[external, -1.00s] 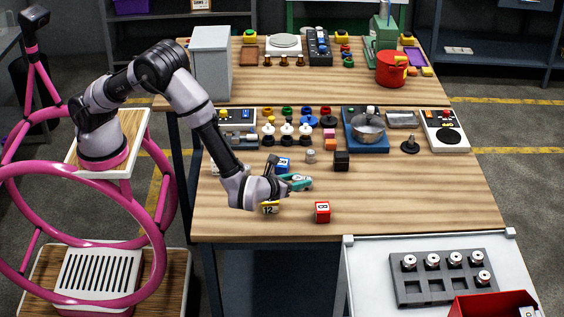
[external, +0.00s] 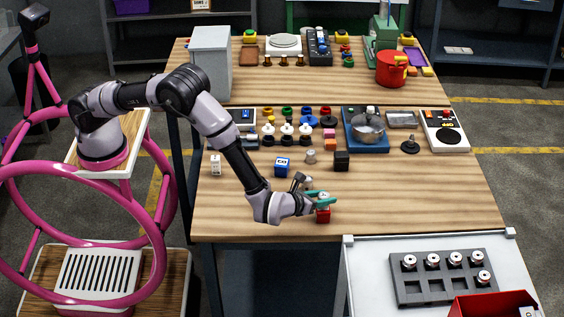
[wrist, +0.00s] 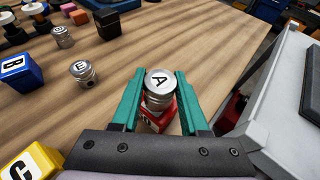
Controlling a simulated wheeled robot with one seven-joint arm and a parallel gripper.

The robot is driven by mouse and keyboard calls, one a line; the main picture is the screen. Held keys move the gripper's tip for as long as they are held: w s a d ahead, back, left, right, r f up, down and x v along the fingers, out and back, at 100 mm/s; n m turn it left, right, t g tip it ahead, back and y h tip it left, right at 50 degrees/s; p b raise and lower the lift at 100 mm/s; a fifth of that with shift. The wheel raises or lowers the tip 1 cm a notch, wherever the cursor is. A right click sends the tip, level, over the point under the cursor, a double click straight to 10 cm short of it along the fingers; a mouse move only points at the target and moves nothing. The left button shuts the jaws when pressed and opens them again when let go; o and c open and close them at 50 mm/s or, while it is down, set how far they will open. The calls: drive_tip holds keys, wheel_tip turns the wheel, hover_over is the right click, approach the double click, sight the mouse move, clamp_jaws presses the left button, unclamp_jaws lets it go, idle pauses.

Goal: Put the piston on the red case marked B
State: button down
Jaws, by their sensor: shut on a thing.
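My gripper (external: 322,197) is over the red case (external: 323,214) near the front of the table. In the wrist view its teal fingers (wrist: 160,98) are shut on a silver piston marked A (wrist: 160,80). The red case (wrist: 150,122) shows below the piston, partly hidden by it and the fingers. The piston is upright and lined up roughly over the case; I cannot tell whether they touch. The case's letter is mostly covered now; the earlier external view shows what looks like a B on it.
Two more silver pistons (wrist: 82,72) (wrist: 62,36) stand to the left in the wrist view. Table right of the red case is clear. A grey tray (external: 440,280) lies at front right.

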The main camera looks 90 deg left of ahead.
drive_tip(key=shift+f, duration=0.3)
drive_tip(key=shift+f, duration=0.1)
drive_tip(key=shift+c, duration=2.1)
unclamp_jaws()
